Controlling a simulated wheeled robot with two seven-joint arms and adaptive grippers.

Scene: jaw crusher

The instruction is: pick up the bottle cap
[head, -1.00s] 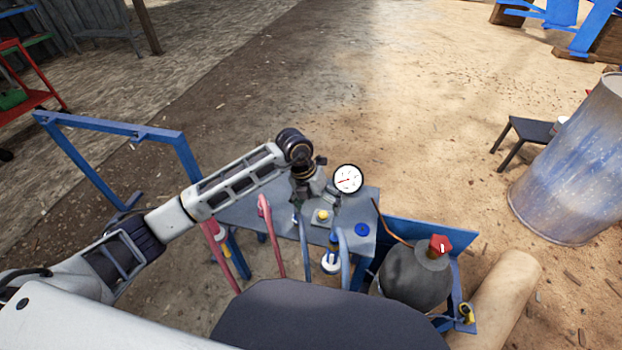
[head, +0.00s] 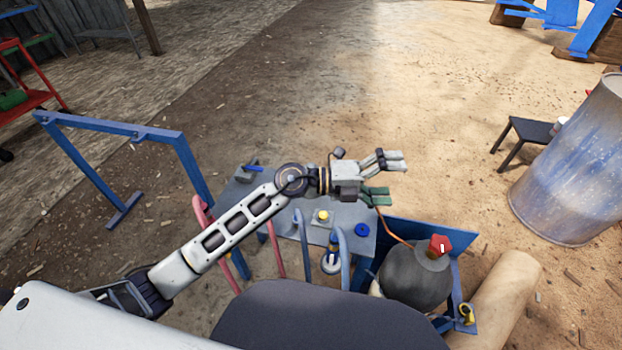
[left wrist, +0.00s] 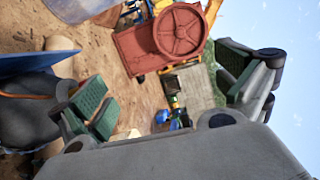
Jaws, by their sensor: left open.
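A round blue piece (head: 362,230), which looks like the bottle cap, lies flat on the right part of the grey table (head: 343,243) in the head view. My left gripper (head: 388,178) is open and empty. It is pointed to the right, past the table's far right corner, and appears in the picture above the blue piece, apart from it. In the left wrist view, its two green-padded fingers (left wrist: 165,82) are spread wide with nothing between them. My right gripper is not in view.
Pink and blue curved rails stand along the near edge. A grey tank with a red knob (head: 440,246) stands to the right. Open ground lies beyond the table.

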